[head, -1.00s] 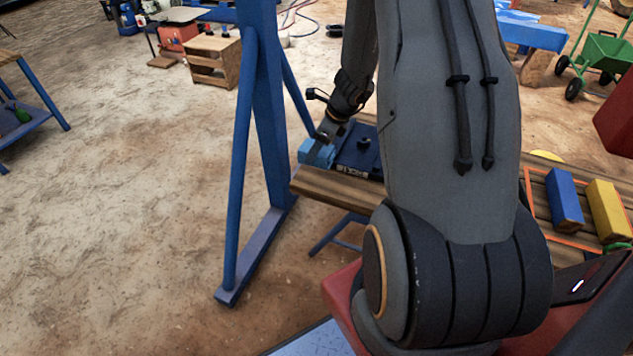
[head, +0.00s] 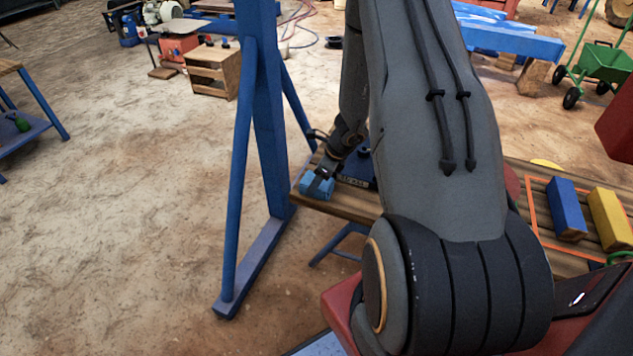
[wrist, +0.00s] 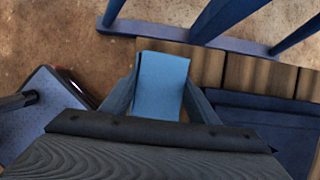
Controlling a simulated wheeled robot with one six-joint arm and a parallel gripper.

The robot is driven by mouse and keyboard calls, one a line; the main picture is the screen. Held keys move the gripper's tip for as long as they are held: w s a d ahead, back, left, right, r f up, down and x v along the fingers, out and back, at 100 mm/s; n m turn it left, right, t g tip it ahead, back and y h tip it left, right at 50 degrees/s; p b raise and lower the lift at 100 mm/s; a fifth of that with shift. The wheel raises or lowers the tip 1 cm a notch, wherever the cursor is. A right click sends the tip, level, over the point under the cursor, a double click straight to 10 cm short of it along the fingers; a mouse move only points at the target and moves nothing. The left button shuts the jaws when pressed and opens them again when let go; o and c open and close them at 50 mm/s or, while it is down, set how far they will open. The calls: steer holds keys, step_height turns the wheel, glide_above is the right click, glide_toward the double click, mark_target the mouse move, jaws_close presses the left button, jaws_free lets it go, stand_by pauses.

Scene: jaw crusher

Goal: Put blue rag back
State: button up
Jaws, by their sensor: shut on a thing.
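The blue rag (head: 317,188) is a light blue, folded, block-like piece at the left end of the wooden bench. My gripper (head: 323,174) is shut on it from above. In the wrist view the rag (wrist: 162,82) sits between the two dark fingers, over the bench planks near their end. I cannot tell whether it touches the wood. A dark blue tray (head: 355,182) with a pale label on its front lies on the bench just right of the rag. My arm hides much of the tray.
A blue steel post (head: 262,110) with slanted legs stands just left of the bench end. Right of my arm, a blue block (head: 566,208) and a yellow block (head: 609,218) lie within an orange outline. Open dirt floor spreads to the left.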

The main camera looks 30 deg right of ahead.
steer(key=o, duration=0.9)
steer(key=shift+o, duration=0.2)
